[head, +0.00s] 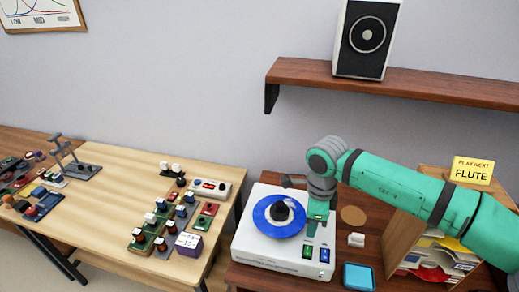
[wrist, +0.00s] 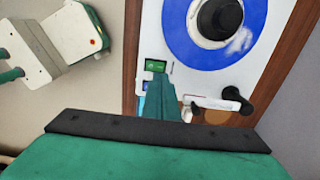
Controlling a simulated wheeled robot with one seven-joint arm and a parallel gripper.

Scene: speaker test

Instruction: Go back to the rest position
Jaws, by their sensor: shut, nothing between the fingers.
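My gripper (head: 311,232) is shut and empty. In the head view its tip hangs over the right side of a white record player (head: 256,250), by the blue disc (head: 268,222). The wrist view shows the shut green fingers (wrist: 161,84) beside a green switch at the player's corner. I cannot tell whether the tips touch the player. A dark round piece (head: 279,211) sits in the middle of the disc. My green arm reaches in from the right of the head view.
A speaker (head: 368,38) stands on a wall shelf (head: 430,87) above. A wooden sorter (head: 399,238) with papers and a yellow "FLUTE" note (head: 472,170) stands below my arm. A blue tray (head: 359,277) lies in front. A table (head: 115,168) with several small devices is at left.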

